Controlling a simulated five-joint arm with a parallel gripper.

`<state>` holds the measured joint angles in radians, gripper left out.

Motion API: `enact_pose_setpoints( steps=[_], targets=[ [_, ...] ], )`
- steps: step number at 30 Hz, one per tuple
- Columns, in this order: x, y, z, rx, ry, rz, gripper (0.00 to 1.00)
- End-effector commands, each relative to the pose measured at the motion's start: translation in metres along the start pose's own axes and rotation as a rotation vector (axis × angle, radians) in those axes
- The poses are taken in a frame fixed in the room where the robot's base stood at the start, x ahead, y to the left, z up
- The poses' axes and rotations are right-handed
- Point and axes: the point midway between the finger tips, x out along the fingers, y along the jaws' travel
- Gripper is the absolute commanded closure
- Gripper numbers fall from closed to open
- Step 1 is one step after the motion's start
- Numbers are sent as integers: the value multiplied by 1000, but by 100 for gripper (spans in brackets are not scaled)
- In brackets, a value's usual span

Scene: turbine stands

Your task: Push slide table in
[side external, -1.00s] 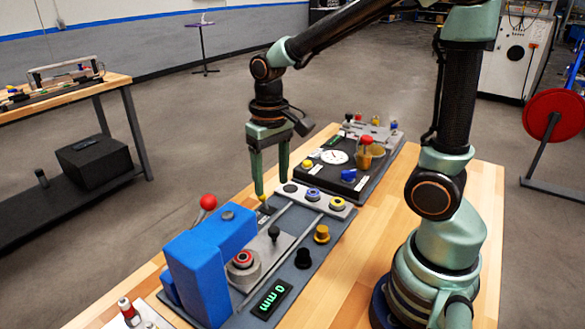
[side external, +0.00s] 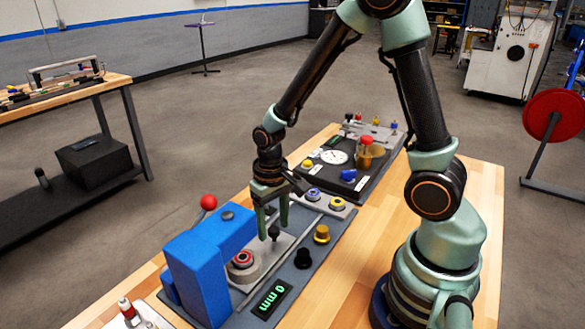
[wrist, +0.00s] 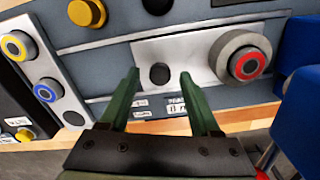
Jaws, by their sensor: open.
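The slide table (side external: 272,246) is a light grey plate on rails in the side view, beside a blue machine block (side external: 205,260). It also shows in the wrist view (wrist: 195,50). A black knob (side external: 274,233) stands on it, and a round grey base with a red-ringed top (side external: 243,259) sits near the block. My gripper (side external: 272,222) is open with its fingers pointing down at the knob. In the wrist view the knob (wrist: 159,74) appears between the open fingertips (wrist: 160,74). I cannot tell whether either finger touches it.
A green display (side external: 271,299) reads 0 mm. A black knob (side external: 303,258) and a yellow knob (side external: 322,234) stand on the dark panel at the right. A red ball lever (side external: 208,202) rises behind the block. A dial station (side external: 345,165) stands farther back.

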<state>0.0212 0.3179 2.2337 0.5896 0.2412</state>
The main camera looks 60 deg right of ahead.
Motion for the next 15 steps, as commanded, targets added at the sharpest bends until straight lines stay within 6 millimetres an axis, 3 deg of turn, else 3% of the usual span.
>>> enact_pose_setpoints(
  steps=[8, 9, 14, 15],
  targets=[
    [2, 0, 0, 0, 0, 0, 36],
    [2, 0, 0, 0, 0, 0, 40],
    [2, 0, 0, 0, 0, 0, 100],
    [2, 0, 0, 0, 0, 0, 100]
  ],
)
